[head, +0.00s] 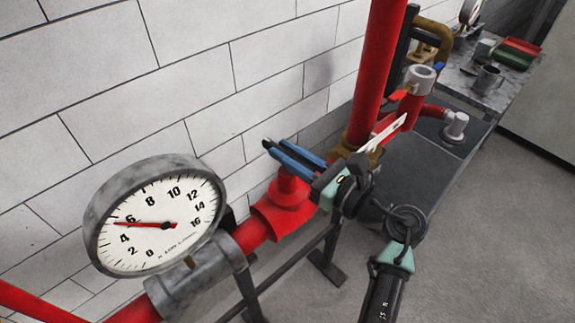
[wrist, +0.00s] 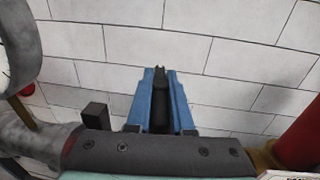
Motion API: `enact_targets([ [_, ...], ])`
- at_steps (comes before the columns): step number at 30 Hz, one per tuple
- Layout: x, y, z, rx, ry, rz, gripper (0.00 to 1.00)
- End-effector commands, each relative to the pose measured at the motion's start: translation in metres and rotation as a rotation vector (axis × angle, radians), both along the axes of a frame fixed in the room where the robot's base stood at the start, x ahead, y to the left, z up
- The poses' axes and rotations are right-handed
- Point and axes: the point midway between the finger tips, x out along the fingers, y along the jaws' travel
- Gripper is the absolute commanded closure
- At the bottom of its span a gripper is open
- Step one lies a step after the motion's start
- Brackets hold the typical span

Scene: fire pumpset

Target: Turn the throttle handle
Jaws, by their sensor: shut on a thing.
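My gripper (head: 277,150) reaches in from the right, over the red valve body (head: 284,208) on the pipe. Its two long blue fingers point up and left toward the wall. In the wrist view, the fingers (wrist: 160,76) are closed on both sides of a narrow dark bar, the throttle handle (wrist: 160,112). The handle's dark end shows just past the fingertips. In the head view the fingers cover most of the handle, and its joint with the valve is hidden.
A round pressure gauge (head: 155,215) stands on the pipe at left, its red needle near 5 to 6. A thick red vertical pipe (head: 378,70) rises close behind my gripper. The white block wall (head: 200,70) is behind. A bench (head: 490,75) with a mug is far right.

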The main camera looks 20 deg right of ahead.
Motion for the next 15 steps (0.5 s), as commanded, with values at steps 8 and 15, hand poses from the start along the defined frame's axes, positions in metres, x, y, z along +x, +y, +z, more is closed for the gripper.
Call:
enact_targets([
  [8,0.0005,-0.0022,-0.0056,-0.004,-0.003,0.193,1.0],
  [15,0.0001,-0.0009,-0.0032,-0.002,-0.001,0.292,1.0],
])
